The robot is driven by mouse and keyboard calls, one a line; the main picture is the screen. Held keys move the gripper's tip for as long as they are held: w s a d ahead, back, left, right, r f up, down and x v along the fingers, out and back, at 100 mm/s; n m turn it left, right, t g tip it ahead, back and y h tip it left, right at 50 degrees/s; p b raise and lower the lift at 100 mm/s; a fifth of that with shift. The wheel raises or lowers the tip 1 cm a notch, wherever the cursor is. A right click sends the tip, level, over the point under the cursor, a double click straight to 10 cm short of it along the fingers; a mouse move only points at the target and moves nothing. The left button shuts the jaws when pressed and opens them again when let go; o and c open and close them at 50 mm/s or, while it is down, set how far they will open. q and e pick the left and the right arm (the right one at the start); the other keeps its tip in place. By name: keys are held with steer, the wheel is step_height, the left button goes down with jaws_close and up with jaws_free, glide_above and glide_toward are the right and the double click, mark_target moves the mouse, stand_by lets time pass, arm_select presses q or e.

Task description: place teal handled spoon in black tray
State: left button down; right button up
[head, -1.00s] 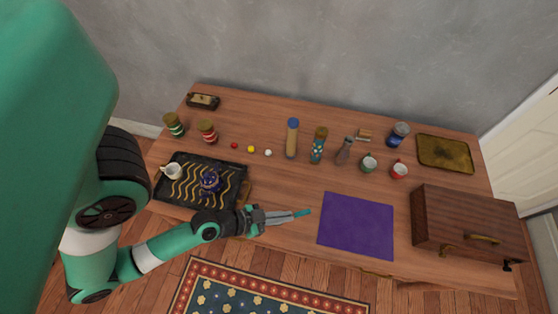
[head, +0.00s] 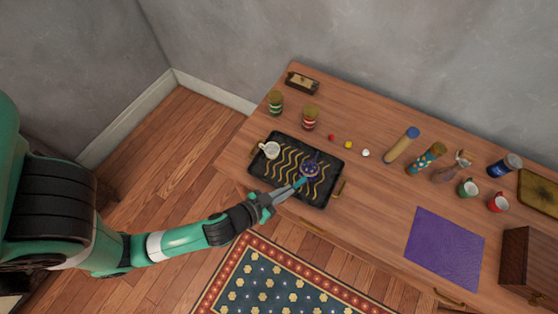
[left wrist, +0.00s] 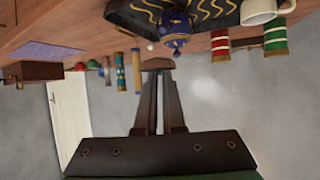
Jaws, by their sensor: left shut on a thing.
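The black tray (head: 284,140) with wavy gold lines lies on the wooden table; its edge also shows at the top of the left wrist view (left wrist: 128,14). My left gripper (head: 288,190) is over the tray's near side, shut on the teal handled spoon (head: 300,182). Only a short teal end shows past the fingertips; the rest of the spoon is hidden. The left wrist view shows the closed fingers (left wrist: 158,85), but I cannot make out the spoon there. Whether the spoon touches the tray is unclear. My right gripper is not in view.
A blue and gold teapot (head: 311,168) stands on the tray, close beyond the spoon. A white cup (head: 270,150) is at the tray's left end. Small red, yellow and white balls lie right of the tray. A purple cloth (head: 445,247) lies farther right, with bare table between.

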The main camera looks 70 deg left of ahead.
arm_select(q)
steer(key=a+f, duration=0.3)
steer(key=a, duration=0.3)
steer(key=b, duration=0.6)
glide_above(273, 173)
steer(key=f, duration=0.6)
steer(key=shift+d, duration=0.3)
steer(key=shift+a+f+b, duration=0.15)
steer(key=shift+f+b, duration=0.45)
steer(key=shift+f, duration=0.3)
steer(key=shift+a+f+b, duration=0.15)
steer(key=shift+f+b, duration=0.4)
steer(key=shift+f, duration=0.3)
steer(key=shift+f, duration=0.15)
steer(key=c, duration=1)
jaws_free()
